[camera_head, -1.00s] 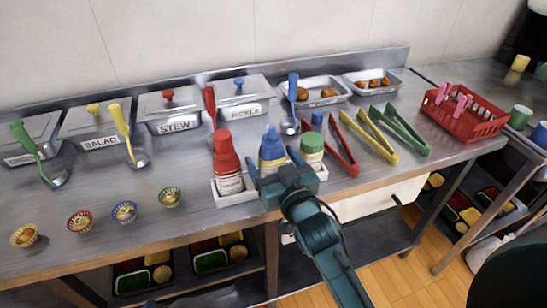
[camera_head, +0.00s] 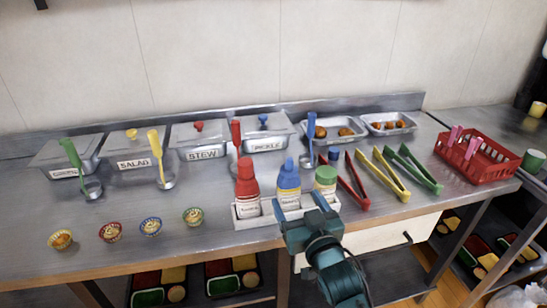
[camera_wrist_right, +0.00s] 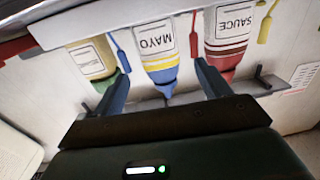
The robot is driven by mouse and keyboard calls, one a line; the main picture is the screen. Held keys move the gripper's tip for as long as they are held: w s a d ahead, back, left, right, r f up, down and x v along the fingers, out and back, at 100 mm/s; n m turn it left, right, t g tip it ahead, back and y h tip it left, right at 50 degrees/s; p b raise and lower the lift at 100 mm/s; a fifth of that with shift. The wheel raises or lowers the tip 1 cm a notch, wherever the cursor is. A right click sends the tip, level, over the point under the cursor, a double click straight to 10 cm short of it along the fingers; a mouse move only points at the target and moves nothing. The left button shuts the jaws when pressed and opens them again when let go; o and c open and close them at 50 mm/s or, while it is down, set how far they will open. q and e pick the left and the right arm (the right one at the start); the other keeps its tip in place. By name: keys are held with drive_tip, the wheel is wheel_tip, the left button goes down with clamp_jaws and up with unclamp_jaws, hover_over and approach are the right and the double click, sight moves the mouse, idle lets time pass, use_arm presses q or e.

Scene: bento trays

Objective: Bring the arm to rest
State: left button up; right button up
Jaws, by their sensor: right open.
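My right gripper (camera_head: 307,212) is open and empty in the head view, in front of the white bottle holder (camera_head: 262,220) at the counter's front edge. The holder carries a red sauce bottle (camera_head: 247,185), a blue-capped mayo bottle (camera_head: 289,182) and a green-capped bottle (camera_head: 325,182). In the right wrist view the open fingers (camera_wrist_right: 160,88) are spread, with the mayo bottle (camera_wrist_right: 158,50) showing between them. The sauce bottle (camera_wrist_right: 228,45) and the green-capped bottle (camera_wrist_right: 95,62) show to either side. I cannot see my left gripper.
Lidded pans with ladles and small cups (camera_head: 152,227) are on the left of the counter. Colored tongs (camera_head: 383,175), food trays (camera_head: 388,123) and a red basket (camera_head: 490,165) are on the right. Bento trays (camera_head: 233,278) sit on the shelf below.

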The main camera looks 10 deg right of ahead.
use_arm(q)
drive_tip(key=a+r+p, duration=0.1)
drive_tip(key=p, duration=0.3)
drive_tip(key=s+a+r+g+y+p, duration=0.1)
drive_tip(key=p, duration=0.2)
drive_tip(key=shift+r+m+p, duration=0.15)
drive_tip(key=shift+m+p, duration=0.15)
drive_tip(key=shift+p, duration=0.1)
use_arm(e)
drive_tip(key=s+f+g, duration=0.3)
drive_tip(key=s+f, duration=0.2)
drive_tip(key=s, duration=0.5)
drive_tip(key=s+f+n+g+y, duration=0.1)
drive_tip(key=s+f+g, duration=0.3)
drive_tip(key=s, duration=0.7)
wheel_tip(320, 180, down, 3)
drive_tip(key=shift+a+r+n+y, duration=0.2)
drive_tip(key=shift+a+n+y, duration=0.05)
drive_tip(key=shift+n+y, duration=0.05)
